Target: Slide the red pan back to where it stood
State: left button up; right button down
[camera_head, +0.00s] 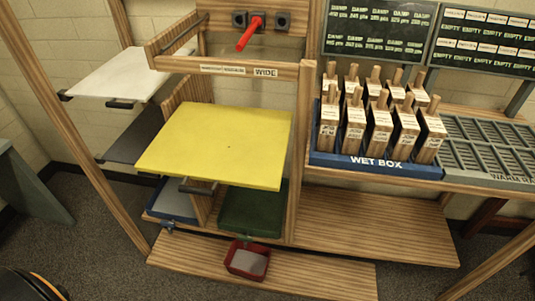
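The red pan (236,269) is a small open pan with a pale grey inside. It sits near the middle of the low front wooden board (320,278), in front of the dark green tray (252,212). It looks upright, and nothing is holding it. Neither of my grippers is in view.
A yellow board (222,145) overhangs the green tray and a blue-rimmed tray (172,203). A blue wet box (375,165) with several wooden-handled blocks stands right, beside a slatted rack (490,148). The front board's right part and the lower shelf (375,230) are clear.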

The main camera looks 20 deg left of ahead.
aim_at(252, 263)
jog(key=u, duration=0.9)
